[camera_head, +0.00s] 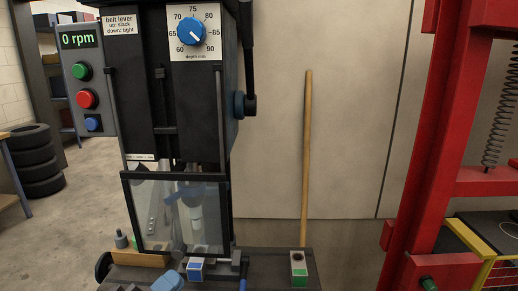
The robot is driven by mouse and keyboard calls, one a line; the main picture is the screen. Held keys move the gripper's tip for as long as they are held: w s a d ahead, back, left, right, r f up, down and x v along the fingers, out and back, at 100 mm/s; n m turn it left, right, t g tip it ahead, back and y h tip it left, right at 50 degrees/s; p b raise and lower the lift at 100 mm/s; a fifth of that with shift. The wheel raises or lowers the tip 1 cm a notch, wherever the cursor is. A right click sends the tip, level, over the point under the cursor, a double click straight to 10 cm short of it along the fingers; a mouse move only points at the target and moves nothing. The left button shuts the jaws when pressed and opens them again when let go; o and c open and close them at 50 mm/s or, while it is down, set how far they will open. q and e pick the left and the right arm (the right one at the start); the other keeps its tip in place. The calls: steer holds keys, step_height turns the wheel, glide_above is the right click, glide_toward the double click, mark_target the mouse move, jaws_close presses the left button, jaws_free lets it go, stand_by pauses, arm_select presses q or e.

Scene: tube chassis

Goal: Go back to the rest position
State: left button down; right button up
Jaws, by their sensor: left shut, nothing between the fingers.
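My right gripper is out of view.
The drill press has a clear guard (153,216), a blue depth knob (191,31) and a side panel (83,84) reading 0 rpm. A wooden pole (307,150) leans on the wall. A red press frame (427,150) stands right. Stacked tyres (34,160) stand left, with clear floor beside them.

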arm_select(q)
steer(key=s+a+f+n+y, duration=0.2)
steer(key=a+f+n+y, duration=0.15)
steer(key=f+n, duration=0.25)
steer(key=s+a+f+n+g+y, duration=0.1)
steer(key=s+a+f+n+y, duration=0.1)
steer(key=f+n+y, duration=0.25)
steer(key=s+a+f+n+y, duration=0.3)
steer(key=f+n, duration=0.3)
steer(key=f, duration=0.1)
steer(key=s+a+f+n+g+y, duration=0.2)
steer(key=s+f+n+g, duration=0.3)
steer(key=s+f+n, duration=0.3)
steer(key=s+f+y, duration=0.1)
steer(key=s+f, duration=0.2)
steer(key=shift+a, duration=0.3)
